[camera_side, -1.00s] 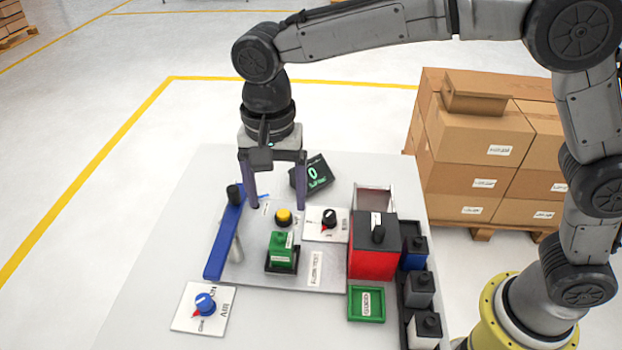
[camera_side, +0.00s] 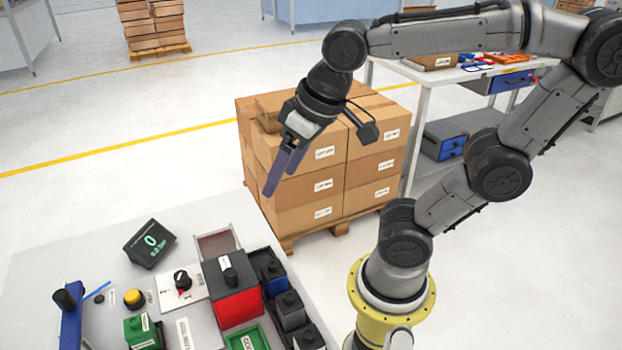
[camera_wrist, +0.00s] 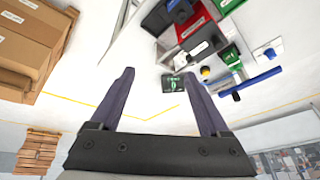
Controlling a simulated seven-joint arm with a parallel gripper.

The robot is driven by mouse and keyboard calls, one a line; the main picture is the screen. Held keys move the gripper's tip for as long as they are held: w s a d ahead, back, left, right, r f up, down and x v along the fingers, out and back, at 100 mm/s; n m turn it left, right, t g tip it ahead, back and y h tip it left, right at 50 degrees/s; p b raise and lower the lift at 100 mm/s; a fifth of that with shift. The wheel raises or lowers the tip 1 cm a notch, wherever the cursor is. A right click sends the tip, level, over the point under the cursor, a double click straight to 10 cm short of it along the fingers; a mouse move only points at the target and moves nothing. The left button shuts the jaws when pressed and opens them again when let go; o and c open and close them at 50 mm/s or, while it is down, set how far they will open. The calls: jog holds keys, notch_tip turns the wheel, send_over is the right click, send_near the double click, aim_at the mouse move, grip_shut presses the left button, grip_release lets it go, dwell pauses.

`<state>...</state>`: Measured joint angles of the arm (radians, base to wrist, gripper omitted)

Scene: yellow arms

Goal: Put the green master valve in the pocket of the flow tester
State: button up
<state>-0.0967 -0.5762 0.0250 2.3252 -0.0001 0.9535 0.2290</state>
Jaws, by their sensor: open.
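The green master valve (camera_side: 139,332) is a green block with a white label. It stands on the flow tester (camera_side: 186,335), a grey plate, near the bottom edge of the side view. The one-second-old frame shows the valve upright in the black pocket; now its base is partly cut off, so its seating is hard to judge. It also shows small in the wrist view (camera_wrist: 231,56). My gripper (camera_side: 280,187) is open and empty, high above and beyond the table, in front of the cardboard boxes. Its fingers (camera_wrist: 158,73) also show nothing between them in the wrist view.
On the table are a display reading 0 (camera_side: 150,243), a yellow button (camera_side: 133,298), a black knob (camera_side: 182,281), a blue bar (camera_side: 71,325), a red box (camera_side: 238,307), a rack of dark blocks (camera_side: 291,308) and a green tray (camera_side: 250,341). Stacked cardboard boxes (camera_side: 300,190) stand behind.

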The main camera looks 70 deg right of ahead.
jog(key=shift+n+t+h, duration=0.3)
jog(key=shift+n+t, duration=0.1)
jog(key=shift+n, duration=0.4)
jog(key=s, duration=0.1)
jog(key=s+d+f, duration=0.2)
jog(key=s, duration=0.1)
jog(key=shift+f, duration=0.2)
dwell(0.4)
